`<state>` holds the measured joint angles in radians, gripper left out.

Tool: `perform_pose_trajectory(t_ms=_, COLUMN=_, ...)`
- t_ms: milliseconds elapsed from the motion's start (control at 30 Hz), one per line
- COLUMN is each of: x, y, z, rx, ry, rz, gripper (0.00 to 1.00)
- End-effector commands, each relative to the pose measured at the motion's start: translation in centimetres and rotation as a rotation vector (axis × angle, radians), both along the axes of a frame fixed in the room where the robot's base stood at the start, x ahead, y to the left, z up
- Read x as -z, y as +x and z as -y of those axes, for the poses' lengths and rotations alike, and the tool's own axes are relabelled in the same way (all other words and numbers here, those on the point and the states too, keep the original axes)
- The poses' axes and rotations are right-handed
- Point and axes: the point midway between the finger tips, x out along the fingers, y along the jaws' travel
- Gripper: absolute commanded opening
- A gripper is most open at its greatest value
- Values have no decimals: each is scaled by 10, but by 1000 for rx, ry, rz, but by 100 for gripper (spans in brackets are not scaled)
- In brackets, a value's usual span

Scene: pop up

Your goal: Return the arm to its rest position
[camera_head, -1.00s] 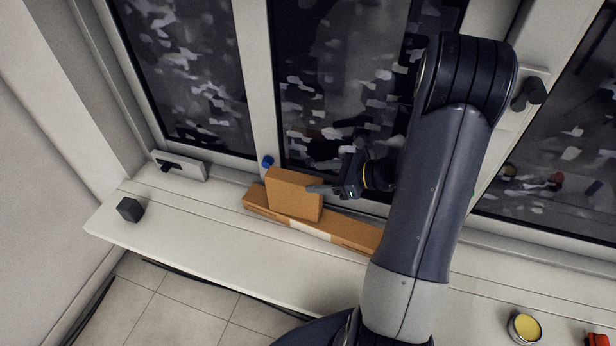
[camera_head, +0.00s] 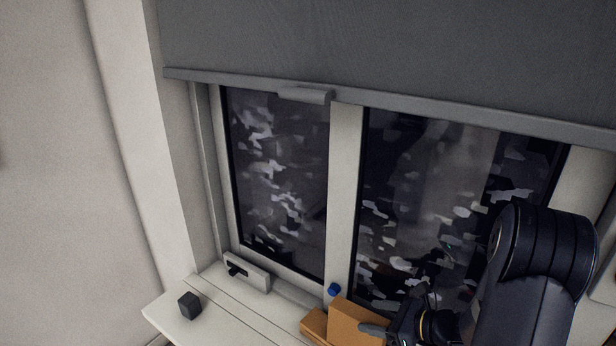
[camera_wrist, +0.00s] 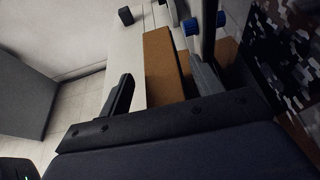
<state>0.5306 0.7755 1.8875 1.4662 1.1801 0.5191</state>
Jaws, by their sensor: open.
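My gripper (camera_head: 388,330) is low at the right in the head view, with my dark arm at the right edge. It is open, and a finger overlaps the right side of an upright brown box (camera_head: 352,322). In the wrist view my gripper (camera_wrist: 163,88) has its two dark fingers spread, with a brown box (camera_wrist: 160,55) showing between them. I cannot tell whether a finger touches the box.
A second brown box (camera_head: 314,325) lies on the white sill (camera_head: 215,325). A dark cube (camera_head: 189,305) sits at the sill's left. A blue knob (camera_head: 334,290) is by the window frame. A grey blind (camera_head: 380,50) covers the window's top.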

Motion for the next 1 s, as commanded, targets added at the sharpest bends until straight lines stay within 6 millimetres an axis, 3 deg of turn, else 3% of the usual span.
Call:
perform_pose_trajectory(t_ms=133, x=16, y=13, z=-20, rx=-2, ry=1, rz=-3, gripper=62)
perform_pose_trajectory(t_ms=300, x=-11, y=13, z=-17, rx=1, ry=-2, rz=3, gripper=62)
perform_pose_trajectory(t_ms=500, x=-25, y=13, z=-17, rx=1, ry=-1, rz=1, gripper=62)
perform_pose_trajectory(t_ms=1000, x=-26, y=12, z=-17, rx=1, ry=1, rz=-1, gripper=62)
